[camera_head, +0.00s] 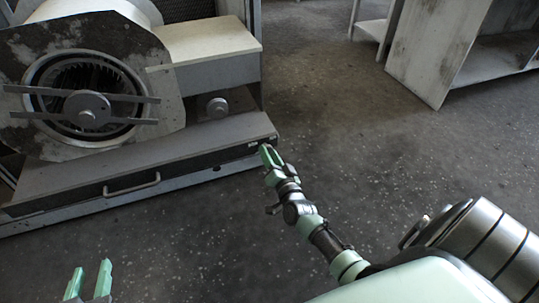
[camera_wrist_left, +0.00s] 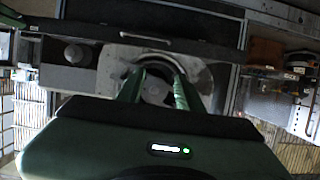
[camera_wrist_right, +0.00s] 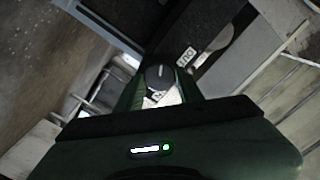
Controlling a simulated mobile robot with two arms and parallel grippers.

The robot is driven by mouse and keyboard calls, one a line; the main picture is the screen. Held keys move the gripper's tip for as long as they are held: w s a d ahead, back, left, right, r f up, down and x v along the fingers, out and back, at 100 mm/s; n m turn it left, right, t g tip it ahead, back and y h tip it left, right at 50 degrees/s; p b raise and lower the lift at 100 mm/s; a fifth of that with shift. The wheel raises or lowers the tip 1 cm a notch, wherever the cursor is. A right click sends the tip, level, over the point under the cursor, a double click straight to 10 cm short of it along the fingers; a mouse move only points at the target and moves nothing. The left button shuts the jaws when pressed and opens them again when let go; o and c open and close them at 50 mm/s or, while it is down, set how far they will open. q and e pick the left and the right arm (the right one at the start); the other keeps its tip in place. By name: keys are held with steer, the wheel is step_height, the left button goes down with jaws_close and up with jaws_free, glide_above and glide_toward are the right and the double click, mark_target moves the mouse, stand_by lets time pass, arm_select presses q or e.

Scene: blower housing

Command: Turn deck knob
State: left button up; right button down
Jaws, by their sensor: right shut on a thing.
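The deck knob (camera_wrist_right: 158,76) is a dark round knob with a pale pointer line, seen in the right wrist view between my right fingers. My right gripper (camera_head: 268,155) is shut on it at the right end of the deck (camera_head: 205,137), below the blower housing. In the head view the fingers hide most or all of the knob. My left gripper (camera_head: 88,284) is open and empty at the bottom left of the head view, in front of the deck and apart from it. It also shows open in the left wrist view (camera_wrist_left: 153,80).
The blower housing (camera_head: 165,105) with its round inlet and hub (camera_head: 87,109) stands above the deck. A drawer-like handle (camera_head: 132,184) sticks out of the deck's front. A worn grey cabinet (camera_head: 432,45) stands at upper right. The floor between is clear.

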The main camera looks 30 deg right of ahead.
arm_select(q)
step_height(320, 180, up, 16)
steer(key=d+t+h+b, duration=0.2)
steer(key=t+h+b, duration=0.1)
steer(key=t, duration=0.6)
steer(key=shift+r+t+b, duration=0.15)
steer(key=shift+t+b, duration=0.15)
steer(key=shift+t, duration=0.1)
arm_select(e)
steer(key=shift+f+m, duration=0.2)
steer(key=shift+m, duration=7.4)
arm_select(q)
steer(key=shift+s, duration=0.1)
steer(key=shift+d, duration=0.1)
arm_select(e)
steer(key=c, duration=0.9)
jaws_free()
steer(key=shift+s, duration=0.1)
